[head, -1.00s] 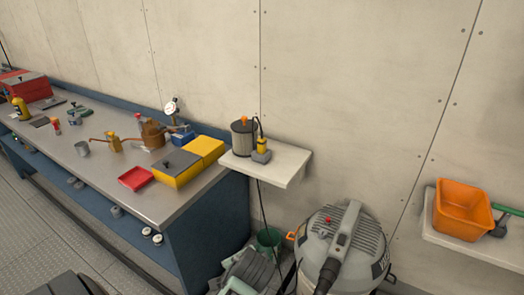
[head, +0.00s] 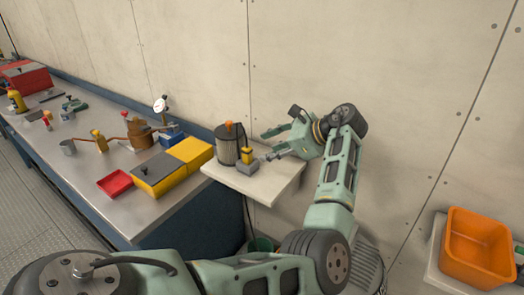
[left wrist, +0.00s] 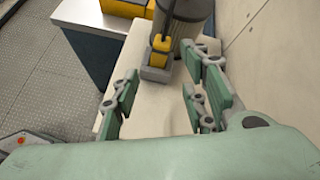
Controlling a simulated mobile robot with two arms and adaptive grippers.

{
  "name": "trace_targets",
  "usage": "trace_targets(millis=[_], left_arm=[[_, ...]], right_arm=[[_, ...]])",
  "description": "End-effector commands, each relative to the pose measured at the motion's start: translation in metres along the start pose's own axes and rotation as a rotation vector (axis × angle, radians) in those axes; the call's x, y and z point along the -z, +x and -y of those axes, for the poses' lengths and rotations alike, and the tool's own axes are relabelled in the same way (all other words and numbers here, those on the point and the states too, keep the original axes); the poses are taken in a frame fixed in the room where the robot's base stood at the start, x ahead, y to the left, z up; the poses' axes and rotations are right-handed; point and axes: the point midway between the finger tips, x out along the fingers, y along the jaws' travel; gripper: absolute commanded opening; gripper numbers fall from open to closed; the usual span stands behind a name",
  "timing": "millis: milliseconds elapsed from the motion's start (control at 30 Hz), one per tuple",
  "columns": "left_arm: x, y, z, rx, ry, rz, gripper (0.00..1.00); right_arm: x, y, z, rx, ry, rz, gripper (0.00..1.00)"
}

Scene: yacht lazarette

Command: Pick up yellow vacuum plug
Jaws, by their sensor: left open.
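The yellow vacuum plug (head: 247,155) stands upright in a small grey base on the wall shelf, and it also shows in the left wrist view (left wrist: 160,43). My left gripper (head: 272,146) is open and empty just right of the plug, over the shelf. In the left wrist view my left gripper (left wrist: 158,94) has its green fingers spread apart, with the plug and its grey base (left wrist: 157,68) ahead, between and beyond the fingertips. The fingers do not appear to touch the plug. My right gripper is not in view.
The small shelf (head: 262,190) also bears a grey cylinder (head: 229,146) with an orange top, close beside the plug. A workbench (head: 75,165) with a yellow box (head: 190,152) and a red tray (head: 115,184) lies left. An orange bin (head: 478,248) sits at lower right.

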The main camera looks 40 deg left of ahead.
Motion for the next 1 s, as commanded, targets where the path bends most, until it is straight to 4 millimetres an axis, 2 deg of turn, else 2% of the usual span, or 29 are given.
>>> trace_targets(millis=[67,133,300,433,533,600,800,967,1000], left_arm=[[-0.003,-0.002,0.002,-0.001,0.011,0.005,0.41],[-0.004,0.003,0.003,-0.001,0.015,0.006,0.41],[-0.004,0.021,0.003,0.000,0.014,0.006,0.41],[-0.005,0.037,0.005,-0.001,0.015,0.006,0.41],[-0.005,0.053,0.006,-0.002,0.014,0.005,0.41],[-0.004,0.063,0.006,-0.001,0.014,0.006,0.41],[-0.002,0.075,0.006,0.001,0.015,0.005,0.41],[-0.002,0.075,0.006,0.002,0.014,0.005,0.41],[-0.002,0.075,0.006,0.001,0.014,0.005,0.37]], right_arm=[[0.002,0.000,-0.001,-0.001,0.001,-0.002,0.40],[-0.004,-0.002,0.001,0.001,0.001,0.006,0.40],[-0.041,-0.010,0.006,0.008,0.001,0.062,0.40],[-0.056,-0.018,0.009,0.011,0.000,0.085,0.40],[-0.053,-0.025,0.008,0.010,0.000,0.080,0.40],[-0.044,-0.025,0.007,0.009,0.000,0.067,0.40],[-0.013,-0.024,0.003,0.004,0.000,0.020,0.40],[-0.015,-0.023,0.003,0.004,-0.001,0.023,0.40],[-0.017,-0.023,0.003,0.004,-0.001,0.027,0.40]])
